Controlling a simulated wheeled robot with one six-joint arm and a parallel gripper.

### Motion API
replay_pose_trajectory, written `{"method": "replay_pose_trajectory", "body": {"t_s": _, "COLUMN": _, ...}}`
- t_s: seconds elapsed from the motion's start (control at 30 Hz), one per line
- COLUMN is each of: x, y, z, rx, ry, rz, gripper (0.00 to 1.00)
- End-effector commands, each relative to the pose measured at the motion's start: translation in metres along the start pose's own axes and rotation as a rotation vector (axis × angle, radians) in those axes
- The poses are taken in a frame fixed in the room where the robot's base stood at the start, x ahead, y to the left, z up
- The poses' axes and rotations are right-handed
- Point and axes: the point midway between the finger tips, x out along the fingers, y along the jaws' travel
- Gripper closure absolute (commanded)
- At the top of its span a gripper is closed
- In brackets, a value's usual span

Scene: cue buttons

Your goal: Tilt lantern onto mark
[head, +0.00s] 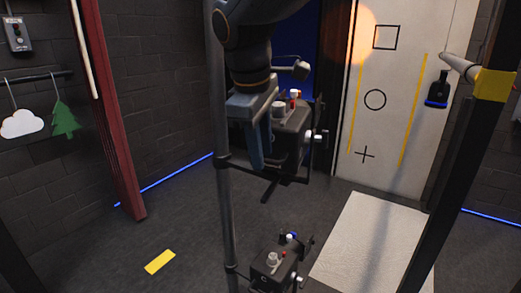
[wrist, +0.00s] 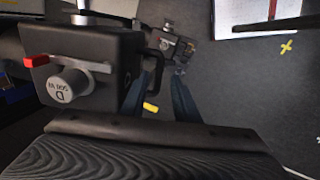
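The upper lantern (head: 292,130) is a black box with a white knob and a red knob, mounted beside the vertical pole (head: 224,190). In the wrist view this lantern (wrist: 110,72) fills the upper left, with a knob reading "500 W". My gripper (head: 261,150) is beside the lantern's left side in the head view. In the wrist view its blue fingers (wrist: 162,80) are apart, near a black handle; I see no firm hold. An orange light spot (head: 362,40) falls on the white panel's upper left, by the square mark (head: 388,37). Below are a circle (head: 375,99) and a cross (head: 365,154).
A second lantern (head: 268,264) hangs lower on the pole. Yellow vertical lines flank the marks. A dark post with a yellow band (head: 495,85) stands at right. A white floor sheet (head: 370,235) lies below the panel. Left floor is clear beyond a yellow strip (head: 160,262).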

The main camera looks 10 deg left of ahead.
Motion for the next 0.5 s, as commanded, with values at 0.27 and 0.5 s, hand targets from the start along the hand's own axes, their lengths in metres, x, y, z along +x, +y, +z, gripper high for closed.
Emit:
{"method": "replay_pose_trajectory", "body": {"t_s": 0.27, "x": -0.035, "y": 0.0, "z": -0.001, "rx": 0.0, "ry": 0.004, "rz": 0.003, "gripper": 0.72}}
{"method": "replay_pose_trajectory", "body": {"t_s": 0.5, "x": -0.068, "y": -0.001, "z": -0.001, "rx": -0.001, "ry": 0.002, "rz": 0.0, "gripper": 0.72}}
